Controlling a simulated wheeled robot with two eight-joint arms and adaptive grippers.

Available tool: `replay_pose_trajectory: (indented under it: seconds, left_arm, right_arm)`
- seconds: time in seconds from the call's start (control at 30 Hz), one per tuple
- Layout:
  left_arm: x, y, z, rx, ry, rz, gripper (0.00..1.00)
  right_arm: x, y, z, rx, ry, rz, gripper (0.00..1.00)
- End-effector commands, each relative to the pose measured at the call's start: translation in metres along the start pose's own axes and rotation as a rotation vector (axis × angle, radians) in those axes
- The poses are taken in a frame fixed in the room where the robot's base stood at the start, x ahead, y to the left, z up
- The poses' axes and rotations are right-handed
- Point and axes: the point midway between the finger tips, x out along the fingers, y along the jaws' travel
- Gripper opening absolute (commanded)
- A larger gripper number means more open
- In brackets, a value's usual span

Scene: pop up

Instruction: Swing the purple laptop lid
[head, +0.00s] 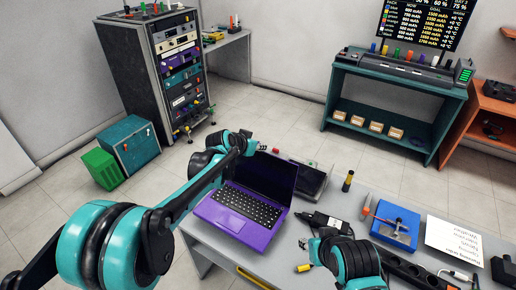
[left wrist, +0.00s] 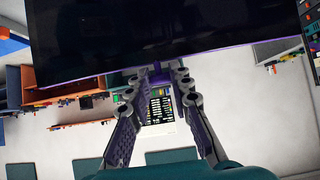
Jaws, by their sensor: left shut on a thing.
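The purple laptop (head: 241,213) stands open on the grey table, keyboard facing me. Its lid (head: 268,176) is upright, leaning back a little, with a dark screen and purple rim. My left gripper (head: 256,144) is at the lid's top left edge. In the left wrist view the lid (left wrist: 160,35) fills the top, and my left gripper (left wrist: 158,78) is shut on its purple edge. The fingertips are small and partly hidden in the head view. My right gripper (head: 310,254) is low over the table right of the laptop; its fingers are too unclear to read.
Right of the laptop lie a black charger (head: 322,222), a blue tray (head: 396,230), a white paper (head: 452,244) and a power strip (head: 405,268). A dark flat device (head: 312,181) lies behind the lid. A dark-yellow cylinder (head: 348,181) stands near the back edge.

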Motion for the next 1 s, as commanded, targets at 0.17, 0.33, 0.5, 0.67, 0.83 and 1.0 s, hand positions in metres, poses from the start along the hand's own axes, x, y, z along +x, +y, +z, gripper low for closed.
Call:
replay_pose_trajectory:
  seconds: [0.17, 0.33, 0.5, 0.67, 0.83, 1.0]
  left_arm:
    - [-0.015, 0.0, 0.008, -0.001, -0.003, 0.001, 0.02]
    - [-0.024, 0.0, 0.012, 0.0, -0.003, 0.001, 0.02]
    - [-0.025, 0.0, 0.013, 0.0, -0.002, 0.001, 0.02]
    - [-0.025, 0.0, 0.013, 0.0, -0.002, 0.0, 0.02]
    - [-0.032, -0.001, 0.019, -0.001, -0.002, -0.001, 0.02]
    - [-0.043, 0.0, 0.03, -0.001, -0.003, 0.0, 0.02]
  right_arm:
    - [-0.002, 0.0, -0.002, 0.0, 0.0, 0.0, 0.36]
    - [-0.003, 0.0, -0.003, 0.0, 0.0, 0.0, 0.36]
    - [-0.003, 0.0, -0.002, 0.0, 0.0, 0.0, 0.36]
    - [-0.003, 0.0, -0.002, 0.0, 0.0, 0.0, 0.36]
    - [-0.003, 0.0, -0.002, 0.0, 0.0, 0.0, 0.36]
    - [-0.003, 0.0, -0.002, 0.0, 0.0, 0.0, 0.36]
